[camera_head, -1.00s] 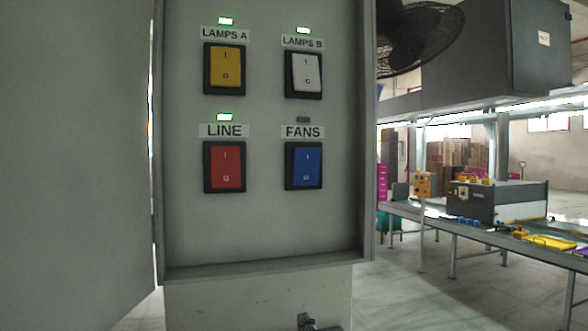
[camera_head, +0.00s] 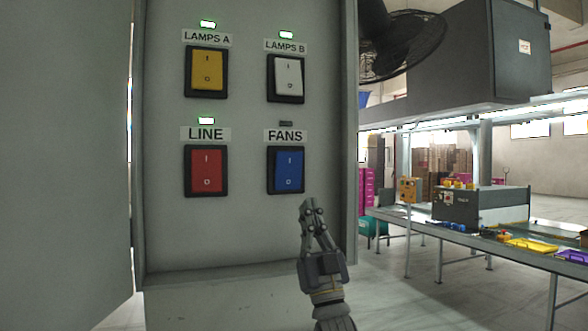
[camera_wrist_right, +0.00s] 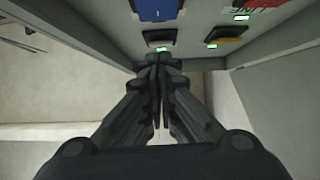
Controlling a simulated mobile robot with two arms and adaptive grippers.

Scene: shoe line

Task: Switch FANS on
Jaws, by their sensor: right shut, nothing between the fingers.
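The blue FANS switch (camera_head: 286,171) is at the lower right of the panel, under its label. The small indicator (camera_head: 286,123) above that label is dark. My right gripper (camera_head: 306,204) is shut and empty, pointing up, just below and right of the FANS switch in the head view. In the right wrist view its closed fingers (camera_wrist_right: 158,60) point toward the panel, with the blue switch (camera_wrist_right: 157,9) at the top edge. The fingertips look apart from the switch, but the exact gap is hard to tell. My left gripper is not in view.
The red LINE switch (camera_head: 206,170), yellow LAMPS A switch (camera_head: 206,72) and white LAMPS B switch (camera_head: 286,78) share the panel, each with a lit green indicator. The open cabinet door (camera_head: 65,160) is at left. A work table (camera_head: 470,242) stands at right.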

